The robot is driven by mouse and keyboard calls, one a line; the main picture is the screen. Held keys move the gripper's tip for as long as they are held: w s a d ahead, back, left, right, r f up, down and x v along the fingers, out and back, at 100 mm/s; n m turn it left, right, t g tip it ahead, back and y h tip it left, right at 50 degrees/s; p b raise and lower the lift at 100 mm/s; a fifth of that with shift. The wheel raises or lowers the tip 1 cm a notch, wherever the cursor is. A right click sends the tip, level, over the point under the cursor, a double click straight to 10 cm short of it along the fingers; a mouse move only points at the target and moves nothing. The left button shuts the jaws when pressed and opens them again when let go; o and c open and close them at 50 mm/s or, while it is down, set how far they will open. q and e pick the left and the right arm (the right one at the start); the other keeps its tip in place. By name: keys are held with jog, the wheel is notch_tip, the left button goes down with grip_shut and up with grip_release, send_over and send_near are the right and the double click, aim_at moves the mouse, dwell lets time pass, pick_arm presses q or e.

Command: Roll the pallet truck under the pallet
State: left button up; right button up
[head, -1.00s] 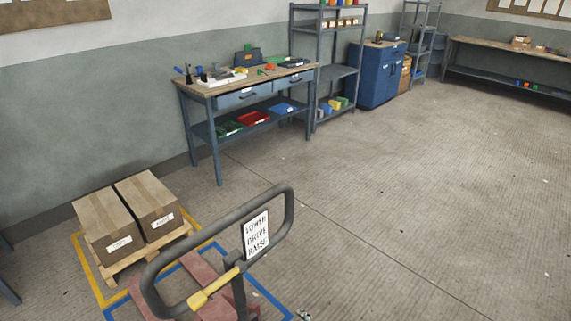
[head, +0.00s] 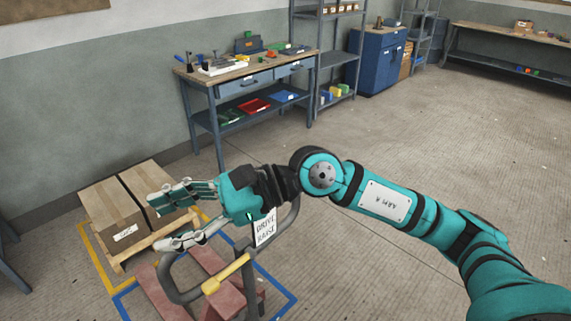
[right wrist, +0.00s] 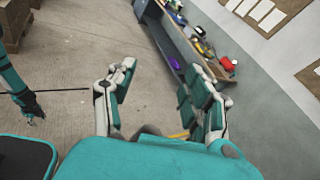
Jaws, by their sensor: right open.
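The pallet truck shows at the bottom of the head view, with a dark loop handle (head: 180,297), a yellow grip bar (head: 227,273), a label reading DRIVE and RAISE (head: 264,229) and red forks (head: 157,299). The wooden pallet (head: 152,244) stands beyond the forks and carries cardboard boxes (head: 108,214). My right gripper (head: 168,222) is open and empty over the handle, hiding its upper part. Its spread fingers show in the right wrist view (right wrist: 163,72). A teal arm part with a dark end shows at that view's left edge; I cannot make out its jaws.
Yellow tape (head: 97,254) outlines the pallet's place, and blue tape (head: 122,305) the truck's. A workbench (head: 200,76) stands along the wall, beside a grey shelf (head: 340,63) and a blue cabinet (head: 378,63). The floor (head: 420,150) at right is clear.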

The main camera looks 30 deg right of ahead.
jog(key=w+d+f+n+t+h, duration=0.1)
jog(key=w+d+h, duration=0.25)
jog(key=d, duration=0.35)
jog(key=w+d+f+n+t+h, duration=0.1)
jog(key=w+d+t+h, duration=0.1)
jog(key=d+h, duration=0.4)
jog(key=w+d+f+n+t+h, duration=0.1)
jog(key=w+d+h, duration=0.25)
jog(key=d, duration=0.55)
jog(key=p+x, duration=0.2)
jog(key=x, duration=0.3)
jog(key=p+x, duration=0.2)
jog(key=x, duration=0.3)
jog(key=p+x, duration=0.2)
jog(key=x, duration=0.4)
jog(key=shift+s+f, duration=0.2)
jog(key=shift+s, duration=0.1)
pick_arm(q)
notch_tip(320, 180, up, 6)
jog(key=shift+d+r, duration=0.2)
jog(key=shift+d, duration=0.2)
pick_arm(e)
jog(key=shift+w+a+f, duration=0.15)
jog(key=shift+w+f, duration=0.05)
jog(key=shift+f, duration=0.25)
jog(key=shift+r, duration=0.1)
jog(key=c, duration=0.8)
jog(key=shift+c, duration=1.3)
jog(key=shift+w+r, duration=0.1)
grip_shut()
